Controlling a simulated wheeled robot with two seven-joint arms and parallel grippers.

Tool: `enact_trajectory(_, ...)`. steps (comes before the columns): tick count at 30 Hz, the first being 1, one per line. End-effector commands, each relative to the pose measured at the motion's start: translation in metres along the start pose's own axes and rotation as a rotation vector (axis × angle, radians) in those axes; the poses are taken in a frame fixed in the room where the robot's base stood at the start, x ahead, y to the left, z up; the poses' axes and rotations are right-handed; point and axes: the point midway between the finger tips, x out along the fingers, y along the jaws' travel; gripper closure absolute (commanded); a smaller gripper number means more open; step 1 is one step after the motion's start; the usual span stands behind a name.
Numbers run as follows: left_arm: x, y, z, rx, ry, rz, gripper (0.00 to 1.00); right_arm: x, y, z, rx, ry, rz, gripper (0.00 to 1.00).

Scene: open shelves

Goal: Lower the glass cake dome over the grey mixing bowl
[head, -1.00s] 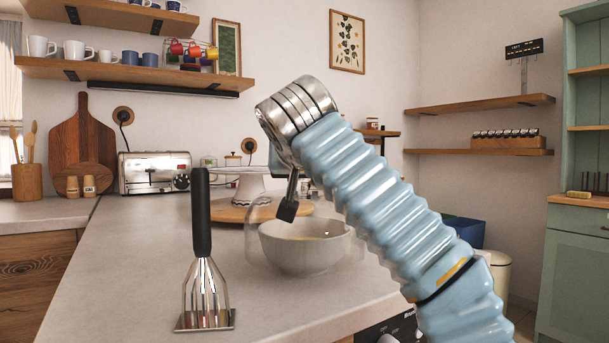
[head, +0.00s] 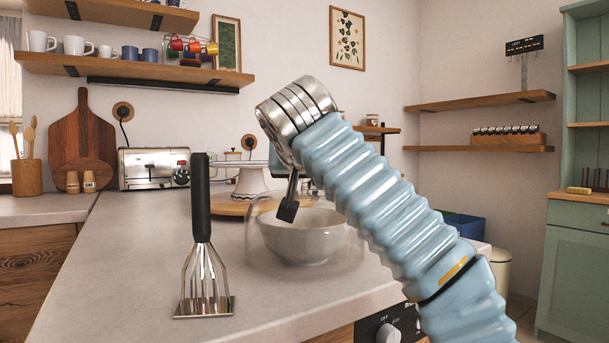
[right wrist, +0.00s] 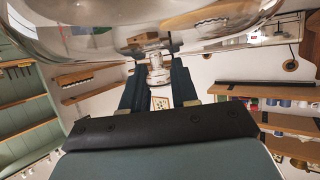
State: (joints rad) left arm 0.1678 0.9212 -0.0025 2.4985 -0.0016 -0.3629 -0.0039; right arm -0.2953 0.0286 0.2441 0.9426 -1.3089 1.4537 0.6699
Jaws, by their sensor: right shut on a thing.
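The grey mixing bowl (head: 303,240) stands upright on the counter in the head view. The clear glass cake dome (head: 249,240) shows as a faint outline around the bowl, its wall left of the bowl. I cannot tell whether its rim touches the counter. My right gripper (head: 288,211) is above the bowl, shut on the dome's knob. The right wrist view shows the knob (right wrist: 157,75) between the fingers and the dome's glass (right wrist: 95,40) beyond them. My right arm hides part of the dome's right side. My left gripper is in neither view.
A masher (head: 202,240) with a black handle stands close left of the dome. A white cake stand (head: 250,180) on a round wooden board (head: 232,208) is behind. A toaster (head: 150,168) stands farther back. Bare counter (head: 120,270) lies at the left.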

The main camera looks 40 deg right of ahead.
Motion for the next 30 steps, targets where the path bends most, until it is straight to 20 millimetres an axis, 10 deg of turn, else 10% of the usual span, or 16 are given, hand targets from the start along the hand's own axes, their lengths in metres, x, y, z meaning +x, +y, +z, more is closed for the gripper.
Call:
enact_trajectory(18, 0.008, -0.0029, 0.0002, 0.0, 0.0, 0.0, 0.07, 0.0033, 0.0004, 0.0084, 0.001, 0.002, 0.0, 1.0)
enact_trajectory(19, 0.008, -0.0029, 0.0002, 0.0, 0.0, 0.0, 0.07, 0.0033, 0.0004, 0.0084, 0.001, 0.002, 0.0, 0.67)
enact_trajectory(21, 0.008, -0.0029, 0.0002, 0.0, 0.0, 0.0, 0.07, 0.0034, 0.0003, 0.0084, 0.001, 0.002, 0.0, 0.56)
enact_trajectory(30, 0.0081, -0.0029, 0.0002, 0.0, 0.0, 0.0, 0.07, 0.0037, 0.0001, 0.0089, 0.0, 0.001, 0.0, 0.42)
